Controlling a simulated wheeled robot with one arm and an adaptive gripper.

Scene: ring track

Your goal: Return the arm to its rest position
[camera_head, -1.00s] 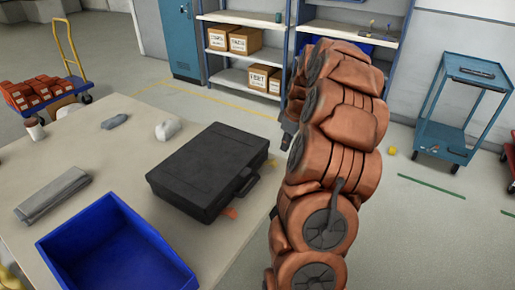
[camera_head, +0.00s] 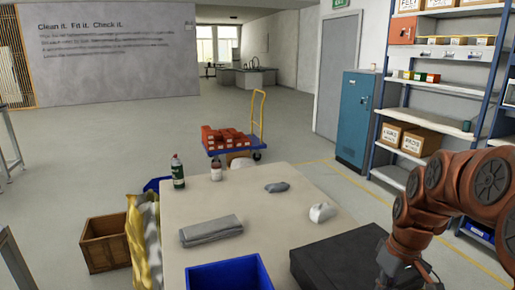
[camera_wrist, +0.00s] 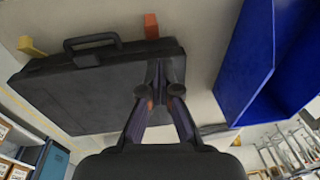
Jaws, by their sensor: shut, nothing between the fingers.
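My copper-coloured arm (camera_head: 440,205) comes in from the right edge in the head view and bends down beside the black case. Its dark end lies low at the right, and the fingers cannot be made out there. In the wrist view my gripper (camera_wrist: 162,92) has its fingertips close together, empty, in front of the black case (camera_wrist: 85,95). Whether the fingers touch the case cannot be told. The case also shows in the head view (camera_head: 335,258), closed, on the pale table (camera_head: 270,225).
A blue bin (camera_head: 228,275) stands left of the case. A grey folded cloth (camera_head: 210,231), a white lump (camera_head: 322,212) and bottles (camera_head: 178,172) are on the table. Shelving (camera_head: 430,95) stands right, a loaded cart (camera_head: 235,148) behind. An orange block (camera_wrist: 151,26) lies by the case handle.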

